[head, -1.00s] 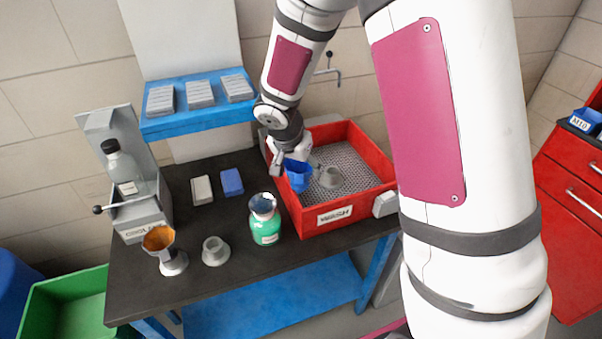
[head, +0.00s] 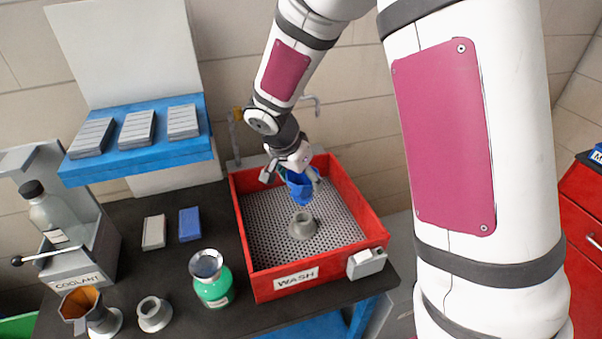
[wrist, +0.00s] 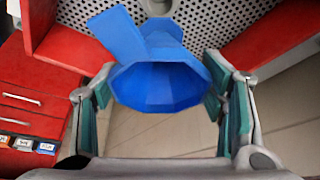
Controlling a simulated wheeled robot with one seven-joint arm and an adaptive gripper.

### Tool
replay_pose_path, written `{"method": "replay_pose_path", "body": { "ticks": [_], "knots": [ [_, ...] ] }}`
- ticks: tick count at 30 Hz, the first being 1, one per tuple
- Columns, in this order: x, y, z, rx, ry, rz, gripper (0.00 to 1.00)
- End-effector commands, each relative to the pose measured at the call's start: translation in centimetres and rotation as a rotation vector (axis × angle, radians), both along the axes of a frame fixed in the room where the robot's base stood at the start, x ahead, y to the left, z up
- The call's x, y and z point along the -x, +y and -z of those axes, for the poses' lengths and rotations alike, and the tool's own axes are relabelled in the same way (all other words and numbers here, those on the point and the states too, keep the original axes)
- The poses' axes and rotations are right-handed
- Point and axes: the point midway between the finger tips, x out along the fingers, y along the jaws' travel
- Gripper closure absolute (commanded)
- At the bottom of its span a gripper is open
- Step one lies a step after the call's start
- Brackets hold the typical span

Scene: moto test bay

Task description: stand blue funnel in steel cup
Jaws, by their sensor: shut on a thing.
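My gripper (head: 292,178) is shut on the blue funnel (head: 301,190) and holds it in the air over the red wash tray. In the wrist view the funnel (wrist: 158,85) sits between the two teal-padded fingers, wide mouth towards the camera. A grey cup-like holder (head: 303,226) stands upright on the tray's perforated floor, just below the funnel in the head view; part of a grey thing (wrist: 158,6) shows beyond the funnel in the wrist view. A similar grey holder (head: 154,314) stands on the dark bench. I cannot tell which is the steel cup.
The red wash tray (head: 318,278) has raised walls. An orange funnel (head: 82,303) stands in a grey holder at the bench's front left. A green bottle (head: 213,290) with a grey funnel stands left of the tray. A blue shelf (head: 140,165) overhangs the bench.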

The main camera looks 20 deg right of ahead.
Motion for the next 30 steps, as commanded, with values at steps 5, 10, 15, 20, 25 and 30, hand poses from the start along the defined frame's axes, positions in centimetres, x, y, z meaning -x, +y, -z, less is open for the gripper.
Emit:
{"method": "replay_pose_path", "body": {
  "ticks": [5,10,15,20,25,30],
  "knots": [
    [-0.1,0.0,1.9,0.000,0.002,-0.001,0.62],
    [-0.1,0.0,3.2,0.000,0.002,-0.002,0.62],
    [-0.1,0.0,3.9,0.000,0.000,-0.001,0.62],
    [0.0,0.0,4.1,0.000,0.000,-0.001,0.62],
    [0.0,0.0,4.0,0.000,0.000,-0.001,0.62],
    [0.0,0.0,4.0,0.000,0.000,-0.001,0.62]
  ]
}}
